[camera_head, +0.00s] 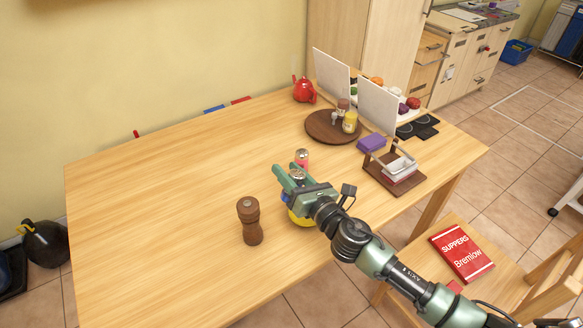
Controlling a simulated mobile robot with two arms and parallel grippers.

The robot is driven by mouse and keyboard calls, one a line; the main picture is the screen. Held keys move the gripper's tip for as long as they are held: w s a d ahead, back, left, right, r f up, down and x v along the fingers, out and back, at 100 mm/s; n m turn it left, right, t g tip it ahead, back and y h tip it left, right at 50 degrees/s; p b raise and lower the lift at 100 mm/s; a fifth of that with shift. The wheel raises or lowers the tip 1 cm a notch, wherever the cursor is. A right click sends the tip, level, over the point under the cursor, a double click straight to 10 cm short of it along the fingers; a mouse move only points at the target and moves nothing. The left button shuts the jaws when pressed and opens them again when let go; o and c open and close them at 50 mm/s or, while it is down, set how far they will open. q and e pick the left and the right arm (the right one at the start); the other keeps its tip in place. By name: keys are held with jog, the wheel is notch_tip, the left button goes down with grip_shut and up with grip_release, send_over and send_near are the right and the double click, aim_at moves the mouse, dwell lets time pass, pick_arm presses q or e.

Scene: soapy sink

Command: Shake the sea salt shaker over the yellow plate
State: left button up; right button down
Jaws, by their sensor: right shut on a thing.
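My right gripper (288,175) is over the near right part of the table, shut on a small shaker with a grey metallic top (298,175), which I take to be the sea salt shaker. The fingers hide most of its body, and its tilt is hard to tell. The yellow plate (299,219) lies below the gripper. Only a yellow sliver of it shows; the gripper and wrist cover the rest. A bit of blue shows beside the fingers, and I cannot tell what it belongs to. My left gripper is not in view.
A brown wooden mill (250,222) stands left of the gripper. A red can-like item (302,158) stands just behind it. Farther back are a round wooden tray (318,126) with jars, a red teapot (304,91), a purple block (371,143) and a wooden rack (409,186). The table's left half is clear.

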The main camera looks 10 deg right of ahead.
jog(key=f+m, duration=0.2)
jog(key=m, duration=0.4)
jog(key=d+f+m+b, duration=0.1)
jog(key=m, duration=0.6)
jog(key=f+m+b, duration=0.1)
jog(key=f+m, duration=0.1)
jog(key=m, duration=0.4)
jog(key=shift+w+d+f+m, duration=0.3)
jog(key=shift+d+f+m, duration=0.05)
jog(key=shift+d+m, duration=0.05)
jog(key=m, duration=0.2)
jog(key=f+m, duration=0.1)
jog(key=shift+w+d+m, duration=0.15)
jog(key=shift+d+m, duration=0.15)
jog(key=shift+m, duration=0.1)
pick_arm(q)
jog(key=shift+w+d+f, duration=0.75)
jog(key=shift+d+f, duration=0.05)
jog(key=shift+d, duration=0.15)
pick_arm(e)
jog(key=shift+d+f+m, duration=0.1)
jog(key=shift+f+m, duration=0.05)
jog(key=shift+m, duration=0.45)
jog(key=shift+d+f+m, duration=0.1)
jog(key=shift+f+m, duration=0.05)
jog(key=shift+m, duration=0.45)
